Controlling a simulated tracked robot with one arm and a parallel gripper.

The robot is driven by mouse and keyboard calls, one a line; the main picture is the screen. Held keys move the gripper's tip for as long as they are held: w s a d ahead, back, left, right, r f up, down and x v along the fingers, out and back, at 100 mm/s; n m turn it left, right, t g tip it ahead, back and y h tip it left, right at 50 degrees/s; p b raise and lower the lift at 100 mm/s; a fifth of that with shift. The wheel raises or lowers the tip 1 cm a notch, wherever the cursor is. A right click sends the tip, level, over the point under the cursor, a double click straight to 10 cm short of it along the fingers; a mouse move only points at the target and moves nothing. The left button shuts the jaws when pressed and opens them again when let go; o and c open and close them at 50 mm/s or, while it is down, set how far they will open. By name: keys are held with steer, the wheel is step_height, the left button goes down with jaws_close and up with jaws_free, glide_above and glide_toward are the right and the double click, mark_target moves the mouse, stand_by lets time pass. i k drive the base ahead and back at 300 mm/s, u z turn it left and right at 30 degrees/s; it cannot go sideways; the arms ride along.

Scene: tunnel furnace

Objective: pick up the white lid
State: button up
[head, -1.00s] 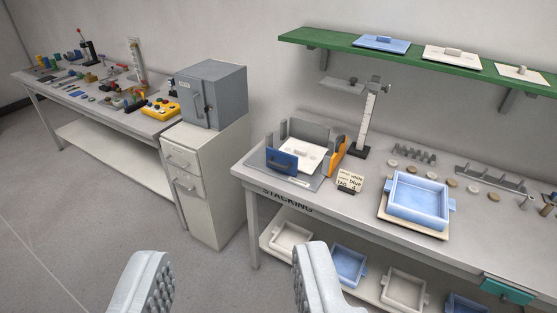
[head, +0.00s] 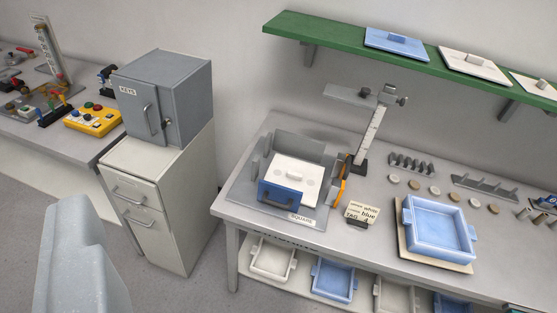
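A flat white lid with a small raised handle (head: 475,65) lies on the green wall shelf, to the right of a blue lid (head: 398,44). Another pale lid (head: 538,86) on that shelf is cut off by the right edge. A white flat plate with round marks (head: 298,171) sits in the grey fixture on the bench, behind a blue block with a handle. Of my gripper, one pale grey finger (head: 82,262) shows at the lower left, far from the lids. The other finger is not seen, so the opening between them cannot be judged.
The green shelf (head: 320,34) runs above the bench (head: 240,203). A measuring stand (head: 373,130) rises below it. A blue tray (head: 438,232) stands at the bench's right, with more trays underneath. A grey key box (head: 165,95) tops a cabinet at left.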

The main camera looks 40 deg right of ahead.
mark_target(308, 179)
steer(key=z, duration=0.4)
steer(key=i, duration=1)
steer(key=z, duration=1.15)
steer(key=i, duration=0.8)
steer(key=z, duration=0.05)
